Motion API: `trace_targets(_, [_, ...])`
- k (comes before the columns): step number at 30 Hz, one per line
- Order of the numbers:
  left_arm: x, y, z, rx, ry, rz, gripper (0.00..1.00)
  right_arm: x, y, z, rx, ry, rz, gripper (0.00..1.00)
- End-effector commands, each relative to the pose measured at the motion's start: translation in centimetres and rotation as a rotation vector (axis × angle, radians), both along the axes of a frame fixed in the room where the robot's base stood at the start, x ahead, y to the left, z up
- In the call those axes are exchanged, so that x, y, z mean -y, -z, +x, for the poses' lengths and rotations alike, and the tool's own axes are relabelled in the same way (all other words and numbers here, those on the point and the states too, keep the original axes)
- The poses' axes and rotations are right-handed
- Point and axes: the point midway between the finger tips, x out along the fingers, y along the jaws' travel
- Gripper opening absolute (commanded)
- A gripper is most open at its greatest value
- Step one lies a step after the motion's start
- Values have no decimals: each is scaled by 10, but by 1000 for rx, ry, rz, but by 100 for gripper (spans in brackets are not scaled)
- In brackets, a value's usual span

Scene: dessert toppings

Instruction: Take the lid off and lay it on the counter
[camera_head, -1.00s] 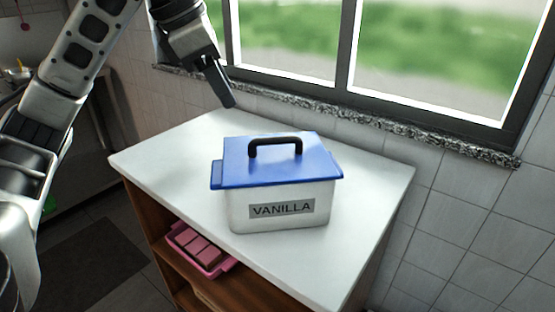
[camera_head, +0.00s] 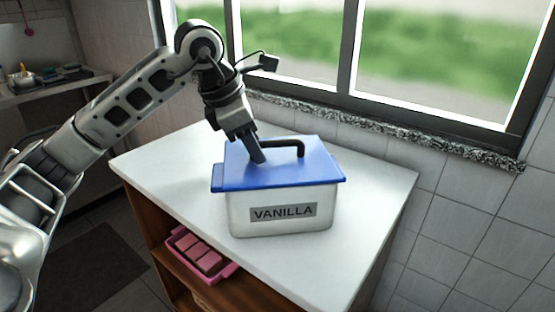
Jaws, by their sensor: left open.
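A light grey tub (camera_head: 282,224) with a VANILLA label stands on the white counter (camera_head: 180,160). Its blue lid (camera_head: 290,172) sits on top, with a black arched handle (camera_head: 291,143). My left gripper (camera_head: 257,158) points down over the left part of the lid, at the left end of the handle. It is open, and its fingers hide that end of the handle. I cannot tell whether the fingers touch the handle or the lid. My right gripper is not in view.
Bare counter surface lies to the left, behind, and to the right of the tub. A window with a granite sill (camera_head: 400,147) is behind the counter. A pink tray (camera_head: 204,255) with pink blocks sits on the shelf below.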

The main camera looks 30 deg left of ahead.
Motion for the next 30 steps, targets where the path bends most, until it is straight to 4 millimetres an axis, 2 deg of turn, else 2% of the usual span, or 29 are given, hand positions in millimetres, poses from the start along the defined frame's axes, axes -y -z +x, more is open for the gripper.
trace_targets(4, [0,0,0,0,0,0,41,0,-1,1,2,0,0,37])
trace_targets(5, [0,0,0,0,0,0,36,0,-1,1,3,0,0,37])
trace_targets(6, [0,0,0,0,0,0,25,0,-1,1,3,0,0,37])
trace_targets(9, [0,0,0,1,0,-1,0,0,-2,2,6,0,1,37])
trace_targets(19, [0,-2,0,2,1,0,0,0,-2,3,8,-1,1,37])
trace_targets(23, [0,-9,1,4,0,-1,0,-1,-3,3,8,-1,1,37])
trace_targets(28, [1,-37,1,7,2,-3,0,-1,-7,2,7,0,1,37])
trace_targets(30, [1,-51,-13,8,1,0,0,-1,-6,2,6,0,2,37])
